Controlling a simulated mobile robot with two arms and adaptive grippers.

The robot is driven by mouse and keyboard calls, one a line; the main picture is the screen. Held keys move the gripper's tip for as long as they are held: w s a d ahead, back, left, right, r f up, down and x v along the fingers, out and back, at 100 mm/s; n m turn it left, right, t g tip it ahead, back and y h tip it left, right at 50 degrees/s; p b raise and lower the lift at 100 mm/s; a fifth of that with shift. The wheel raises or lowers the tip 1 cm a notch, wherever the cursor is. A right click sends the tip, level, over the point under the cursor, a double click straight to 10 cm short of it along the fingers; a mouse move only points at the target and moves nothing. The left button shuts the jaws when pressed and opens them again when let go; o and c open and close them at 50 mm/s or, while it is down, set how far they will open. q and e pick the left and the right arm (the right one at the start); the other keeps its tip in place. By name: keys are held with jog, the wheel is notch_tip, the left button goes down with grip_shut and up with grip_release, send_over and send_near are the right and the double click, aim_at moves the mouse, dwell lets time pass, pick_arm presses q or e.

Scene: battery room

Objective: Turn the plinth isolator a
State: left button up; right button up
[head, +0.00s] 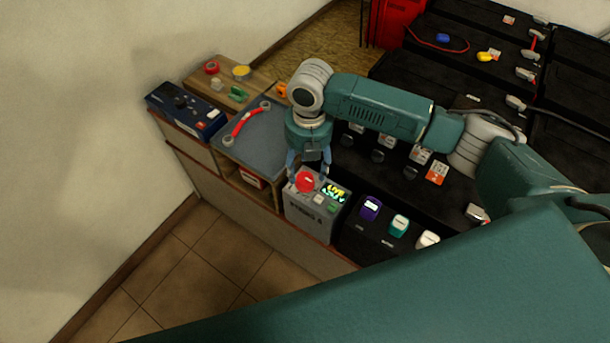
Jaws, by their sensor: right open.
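The plinth isolator (317,216) is a grey box with "STRING A" lettering on its front. On its top are a red round knob (305,182), a dark label plate with bright "LIVE" lettering (335,192) and small buttons. My right gripper (309,174) points down over the red knob from above. Its fingers are open, one on each side of the knob; I cannot tell whether they touch it. My left gripper is not in view.
A grey mat (262,140) with a red curved strap lies left of the isolator. A dark blue instrument (186,109) and a wooden board (222,72) with small parts stand beyond it. Black battery blocks (385,165) fill the right. Tiled floor (190,262) is clear at lower left.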

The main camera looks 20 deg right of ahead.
aim_at(305, 178)
notch_tip(305, 178, down, 3)
jog(key=shift+w+a+f, duration=0.1)
jog(key=shift+w+f, duration=0.05)
jog(key=shift+f, duration=0.9)
jog(key=c, duration=1.1)
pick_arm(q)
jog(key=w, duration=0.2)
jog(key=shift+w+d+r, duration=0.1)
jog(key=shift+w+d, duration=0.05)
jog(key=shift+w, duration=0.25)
pick_arm(e)
jog(key=shift+c, duration=0.2)
